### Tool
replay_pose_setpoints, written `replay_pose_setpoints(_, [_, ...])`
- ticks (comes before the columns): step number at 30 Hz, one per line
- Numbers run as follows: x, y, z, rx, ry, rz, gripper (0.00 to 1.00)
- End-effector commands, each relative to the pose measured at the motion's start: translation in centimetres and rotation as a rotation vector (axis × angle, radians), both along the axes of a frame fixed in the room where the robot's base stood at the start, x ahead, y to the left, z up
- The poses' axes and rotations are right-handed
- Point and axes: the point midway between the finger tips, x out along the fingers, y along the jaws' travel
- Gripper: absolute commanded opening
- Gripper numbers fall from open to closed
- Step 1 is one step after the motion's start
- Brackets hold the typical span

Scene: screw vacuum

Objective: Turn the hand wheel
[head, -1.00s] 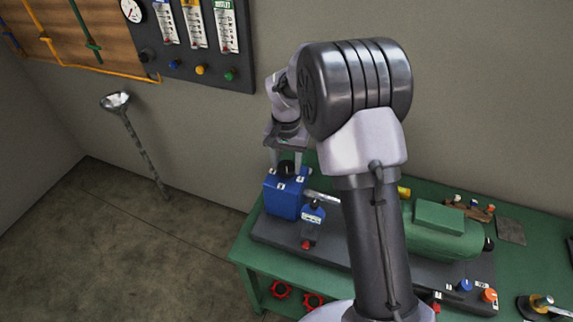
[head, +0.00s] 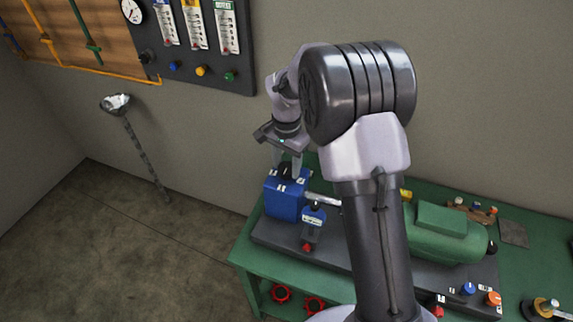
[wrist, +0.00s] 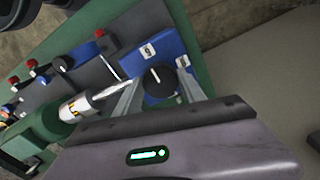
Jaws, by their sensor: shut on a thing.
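The hand wheel (wrist: 157,80) is a black round knob with a white pointer line, on top of a blue box (wrist: 143,49) with white labels. In the head view, the blue box (head: 285,199) stands at the left end of the green bench, and the hand wheel shows only partly between my fingers. My gripper (head: 287,166) points down over the box. In the wrist view, the fingers of my gripper (wrist: 158,78) lie on either side of the hand wheel and are shut on it. The near side of the wheel's contact with the fingers is partly hidden.
A metal shaft (head: 324,200) joins the blue box to a green motor housing (head: 447,234). A small blue unit (head: 313,220) stands close in front of the box. A gauge panel (head: 208,45) hangs on the wall behind.

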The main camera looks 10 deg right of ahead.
Motion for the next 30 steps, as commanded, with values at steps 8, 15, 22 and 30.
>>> replay_pose_setpoints(8, [0.1, 0.0, 0.1, 0.0, -0.003, 0.001, 0.53])
replay_pose_setpoints(15, [0.0, 0.0, 0.0, 0.0, -0.001, 0.001, 0.69])
replay_pose_setpoints(22, [0.1, 0.0, 1.1, 0.0, -0.003, 0.001, 0.69])
replay_pose_setpoints(30, [0.1, 0.0, 9.9, 0.0, -0.006, 0.001, 0.69])
